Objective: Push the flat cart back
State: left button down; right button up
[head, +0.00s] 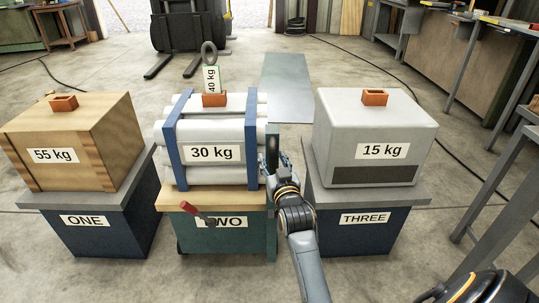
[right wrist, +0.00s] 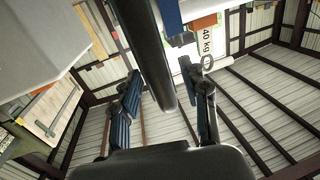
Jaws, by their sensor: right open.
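The green cart-like stand marked TWO (head: 240,240) has a wooden top and an upright green post at its right edge. It bears a bundle of grey cylinders (head: 245,133) in a blue frame labelled 30 kg. A dark upright bar (head: 272,155) stands at the bundle's right side. My right gripper (head: 271,169) is at this bar. In the right wrist view, a thick black bar (right wrist: 152,50) runs between the open fingers of my right gripper (right wrist: 164,90), with gaps on both sides. My left gripper is not in view.
Stand ONE (head: 90,238) bears a 55 kg wooden box (head: 100,115) at left. Stand THREE (head: 365,238) bears a 15 kg grey box (head: 400,115) at right. A flat grey plate (head: 287,85) lies behind, near a forklift (head: 190,30). Open concrete floor lies around them.

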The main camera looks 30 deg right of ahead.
jog(key=shift+w, duration=0.15)
jog(key=shift+r, duration=0.1)
grip_shut()
jog(key=shift+d, duration=0.1)
